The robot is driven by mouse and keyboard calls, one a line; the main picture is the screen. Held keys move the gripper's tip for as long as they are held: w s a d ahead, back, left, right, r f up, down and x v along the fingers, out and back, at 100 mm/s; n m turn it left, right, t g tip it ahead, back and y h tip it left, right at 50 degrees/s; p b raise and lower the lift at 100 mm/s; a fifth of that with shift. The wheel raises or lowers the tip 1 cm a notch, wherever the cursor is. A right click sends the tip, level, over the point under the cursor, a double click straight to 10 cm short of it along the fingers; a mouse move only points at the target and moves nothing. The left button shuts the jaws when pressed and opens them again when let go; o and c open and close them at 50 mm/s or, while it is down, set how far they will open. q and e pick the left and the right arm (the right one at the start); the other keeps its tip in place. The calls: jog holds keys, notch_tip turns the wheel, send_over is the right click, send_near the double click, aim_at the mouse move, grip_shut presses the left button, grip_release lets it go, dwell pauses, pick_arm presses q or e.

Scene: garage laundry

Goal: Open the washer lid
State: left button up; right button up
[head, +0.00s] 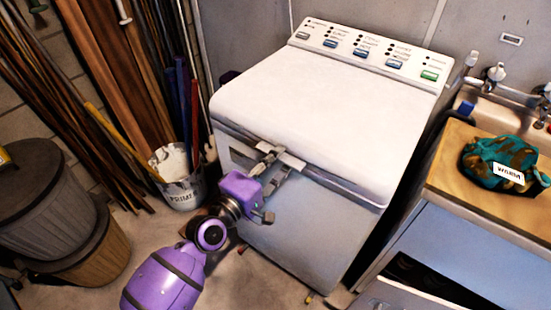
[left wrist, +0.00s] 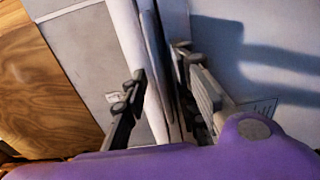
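The washer (head: 300,225) is a white top-loader with its lid (head: 315,110) lying down over the top. A small pale tab (head: 282,157) sticks out at the middle of the lid's front edge. My left gripper (head: 268,164) is at this front edge, close to the tab. In the left wrist view, my left gripper (left wrist: 160,78) has its fingers apart, one on each side of the lid's edge strip (left wrist: 151,70). I cannot tell whether either finger touches it. My right gripper is in neither view.
A control panel (head: 370,50) runs along the washer's back. A sink counter (head: 455,165) with a teal cloth bag (head: 498,162) stands close on the right. A paint bucket (head: 180,185) and bins (head: 40,195) stand on the left. Some floor is clear in front.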

pick_arm(q)
jog(key=shift+w+d, duration=0.1)
grip_shut()
dwell(0.3)
